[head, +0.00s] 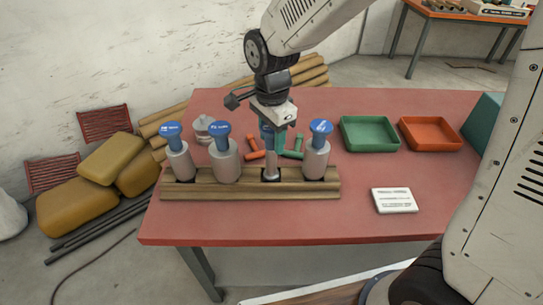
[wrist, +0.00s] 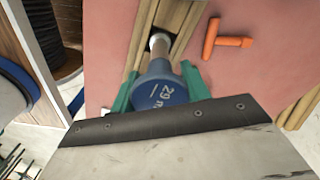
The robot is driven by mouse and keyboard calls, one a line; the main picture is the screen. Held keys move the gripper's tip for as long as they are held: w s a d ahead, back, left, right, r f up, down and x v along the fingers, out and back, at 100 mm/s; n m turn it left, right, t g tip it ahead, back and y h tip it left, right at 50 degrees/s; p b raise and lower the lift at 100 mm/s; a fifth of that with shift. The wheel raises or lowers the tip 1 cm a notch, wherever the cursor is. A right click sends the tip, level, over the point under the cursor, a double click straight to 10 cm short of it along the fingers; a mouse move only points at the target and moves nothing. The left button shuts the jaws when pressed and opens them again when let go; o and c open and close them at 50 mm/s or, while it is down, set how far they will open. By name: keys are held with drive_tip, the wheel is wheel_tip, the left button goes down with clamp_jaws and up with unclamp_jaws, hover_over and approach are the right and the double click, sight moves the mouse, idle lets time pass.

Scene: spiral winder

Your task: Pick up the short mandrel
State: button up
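Several mandrels with blue, white-lettered heads stand upright in a wooden rack (head: 235,192) on the red table. Which one is the short mandrel I cannot tell for sure from the labels. My gripper (head: 270,136) points down at the slim grey mandrel (head: 271,160), third from the left. In the wrist view its blue head (wrist: 160,94) sits between my green fingers (wrist: 160,88), with a finger on each side and seemingly a gap. The mandrel still stands in the rack. Wider mandrels stand left (head: 225,163) and right (head: 315,160) of it, with another at the far left (head: 180,160).
Orange (head: 256,154) and green (head: 294,154) pieces lie behind the rack. A green tray (head: 369,146) and an orange tray (head: 432,146) stand at the back right. A white card (head: 394,201) lies at the right front. The table front is clear.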

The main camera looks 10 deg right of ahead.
drive_tip(key=shift+c, duration=0.8)
drive_tip(key=shift+r, duration=0.15)
drive_tip(key=shift+r, duration=0.2)
wheel_tip(320, 180, up, 3)
drive_tip(key=shift+r, duration=0.1)
drive_tip(key=s+d+r, duration=0.1)
drive_tip(key=s+d, duration=0.2)
drive_tip(key=s, duration=0.4)
drive_tip(key=s+d, duration=0.2)
drive_tip(key=s, duration=0.6)
drive_tip(key=shift+d+r, duration=0.15)
drive_tip(key=shift+r, duration=1.15)
drive_tip(key=shift+d+r, duration=0.1)
drive_tip(key=shift+r, duration=1.2)
